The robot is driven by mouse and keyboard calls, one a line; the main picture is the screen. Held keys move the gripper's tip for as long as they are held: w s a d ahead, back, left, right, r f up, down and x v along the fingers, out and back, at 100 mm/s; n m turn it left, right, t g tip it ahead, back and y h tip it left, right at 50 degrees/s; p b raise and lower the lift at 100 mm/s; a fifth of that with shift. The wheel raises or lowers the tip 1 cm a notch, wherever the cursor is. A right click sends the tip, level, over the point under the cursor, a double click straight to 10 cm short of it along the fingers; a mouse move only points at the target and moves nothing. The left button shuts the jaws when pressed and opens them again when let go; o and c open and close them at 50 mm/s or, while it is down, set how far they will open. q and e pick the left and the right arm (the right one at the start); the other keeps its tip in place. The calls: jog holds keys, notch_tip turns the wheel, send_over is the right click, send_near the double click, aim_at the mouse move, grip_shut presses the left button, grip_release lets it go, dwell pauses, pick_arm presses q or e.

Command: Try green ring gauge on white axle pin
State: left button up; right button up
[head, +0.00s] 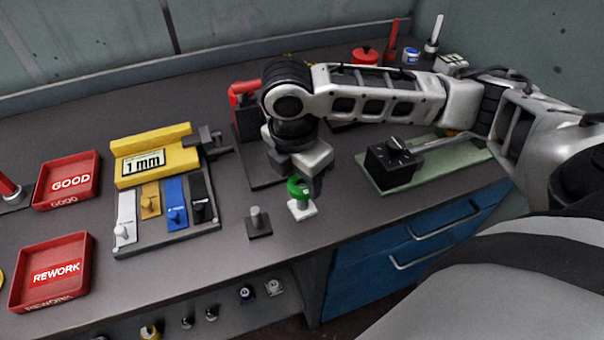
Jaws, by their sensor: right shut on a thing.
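The green ring gauge (299,187) is in my right gripper (307,182), which is shut on it near the table's front edge. The white axle pin (302,209) shows as a white base directly below the ring. Its upper part is hidden by the ring and gripper, so I cannot tell whether the ring is around the pin or just above it. My left gripper is not in view.
A grey pin on a dark base (259,223) stands close left. Further left are a tray of coloured pieces (165,240) with a yellow "1 mm" block (155,158), and red GOOD (67,180) and REWORK (51,272) trays. A green board (410,178) lies right.

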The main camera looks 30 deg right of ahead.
jog(key=shift+f, duration=0.5)
dwell(1.2)
jog(key=shift+r, duration=2.7)
